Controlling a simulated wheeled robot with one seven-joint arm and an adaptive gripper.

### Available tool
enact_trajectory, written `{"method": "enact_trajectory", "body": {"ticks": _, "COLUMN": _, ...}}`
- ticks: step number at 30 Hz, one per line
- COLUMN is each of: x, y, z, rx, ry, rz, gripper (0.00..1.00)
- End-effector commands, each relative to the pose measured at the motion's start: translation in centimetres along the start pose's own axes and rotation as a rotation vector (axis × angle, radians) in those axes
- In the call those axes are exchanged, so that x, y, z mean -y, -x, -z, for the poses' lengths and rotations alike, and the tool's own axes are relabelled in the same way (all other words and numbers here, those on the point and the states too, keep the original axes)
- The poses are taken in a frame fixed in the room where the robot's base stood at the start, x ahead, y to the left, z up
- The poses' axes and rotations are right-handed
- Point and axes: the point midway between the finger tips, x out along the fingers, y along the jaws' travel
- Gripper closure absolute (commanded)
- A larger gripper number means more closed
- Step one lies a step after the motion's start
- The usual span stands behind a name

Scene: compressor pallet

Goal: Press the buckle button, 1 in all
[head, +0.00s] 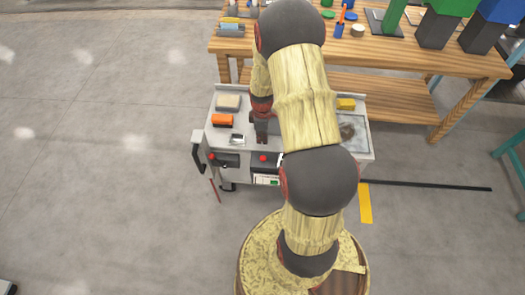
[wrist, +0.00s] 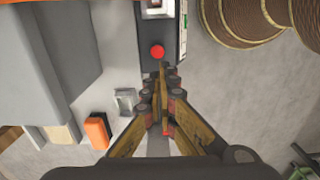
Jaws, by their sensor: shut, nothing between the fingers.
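A dark buckle housing (head: 257,164) with a red button (head: 263,158) is at the front edge of a light grey cart. In the wrist view the red button (wrist: 157,51) sits on the dark housing (wrist: 152,68), just beyond my fingertips. My gripper (wrist: 163,68) is shut and empty, with its tips a little short of the button in the picture. I cannot tell the height gap. In the head view my gripper (head: 262,141) is over the cart, behind the button, and my arm hides part of the cart's right side.
The cart top (head: 190,110) also holds an orange block (head: 222,120), a silver piece (head: 237,139), a beige block (head: 228,102) and a yellow block (head: 346,104). Another red knob (head: 212,156) is at the front left. A wooden workbench (head: 400,65) stands behind. The floor at left is clear.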

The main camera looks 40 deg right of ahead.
Motion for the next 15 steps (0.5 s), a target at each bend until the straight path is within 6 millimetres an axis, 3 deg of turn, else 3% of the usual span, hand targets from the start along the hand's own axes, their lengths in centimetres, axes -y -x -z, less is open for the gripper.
{"method": "enact_trajectory", "body": {"ticks": 15, "x": 0.1, "y": -9.3, "z": -0.1, "rx": 0.001, "ry": -0.001, "rz": 0.004, "gripper": 1.0}}
